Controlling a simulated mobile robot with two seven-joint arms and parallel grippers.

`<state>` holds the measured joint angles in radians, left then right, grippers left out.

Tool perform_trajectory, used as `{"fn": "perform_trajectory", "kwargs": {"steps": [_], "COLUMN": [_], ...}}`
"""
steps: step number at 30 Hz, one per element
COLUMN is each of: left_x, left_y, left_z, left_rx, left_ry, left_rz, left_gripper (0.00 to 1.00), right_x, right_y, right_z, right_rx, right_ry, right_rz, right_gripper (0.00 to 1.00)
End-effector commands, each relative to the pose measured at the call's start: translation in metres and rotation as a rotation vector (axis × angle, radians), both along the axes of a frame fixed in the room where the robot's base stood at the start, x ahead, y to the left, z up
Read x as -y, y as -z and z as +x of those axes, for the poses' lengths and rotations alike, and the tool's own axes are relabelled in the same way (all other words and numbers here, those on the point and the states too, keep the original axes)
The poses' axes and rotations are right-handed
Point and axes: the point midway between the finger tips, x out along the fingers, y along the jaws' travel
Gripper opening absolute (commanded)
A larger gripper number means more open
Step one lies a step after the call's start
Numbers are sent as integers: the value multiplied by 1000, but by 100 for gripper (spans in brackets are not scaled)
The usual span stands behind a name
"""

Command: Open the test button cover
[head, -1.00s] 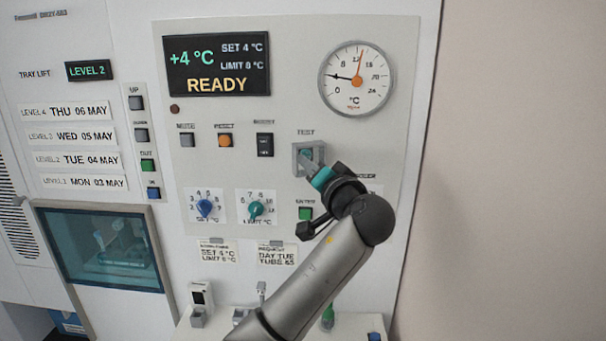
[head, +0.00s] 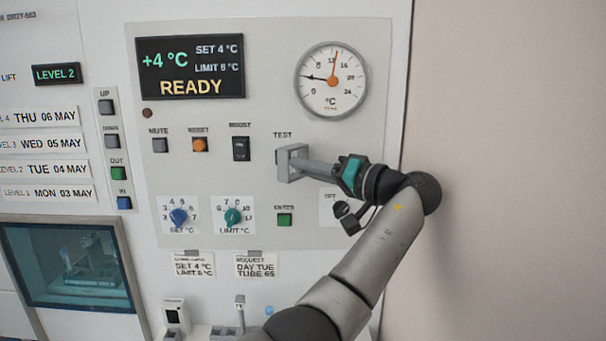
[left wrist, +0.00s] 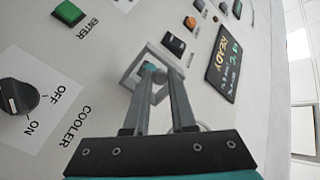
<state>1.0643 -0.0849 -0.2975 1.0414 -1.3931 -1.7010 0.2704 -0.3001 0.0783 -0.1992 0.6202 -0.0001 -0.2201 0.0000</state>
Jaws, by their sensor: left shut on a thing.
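The test button cover (head: 290,163) is a small grey square frame under the TEST label on the panel. My right gripper is not in view.
A black boost switch (head: 240,148) is left of the cover, and a green enter button (head: 284,220) is below it. The cooler knob (left wrist: 18,97) is close by in the left wrist view. A plain wall (head: 500,150) stands right of the panel.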

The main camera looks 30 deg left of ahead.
Motion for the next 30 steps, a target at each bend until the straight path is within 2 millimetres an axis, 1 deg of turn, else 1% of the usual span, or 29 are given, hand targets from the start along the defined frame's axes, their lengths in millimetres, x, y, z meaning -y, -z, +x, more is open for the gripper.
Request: {"fn": "perform_trajectory", "kwargs": {"steps": [6, 23, 24, 30], "left_x": [2, 2, 2, 2], "left_y": [-1, -1, -1, 0], "left_z": [2, 2, 2, 2], "left_rx": [2, 2, 2, 1], "left_ry": [-33, -46, -46, -45], "left_rz": [0, -1, -1, 0], "left_gripper": [0, 0, 27, 50], "right_x": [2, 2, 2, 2], "right_y": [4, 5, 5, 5], "right_z": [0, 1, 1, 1], "right_rx": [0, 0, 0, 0], "right_ry": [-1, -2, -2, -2], "right_rz": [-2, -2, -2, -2], "right_gripper": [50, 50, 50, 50]}}
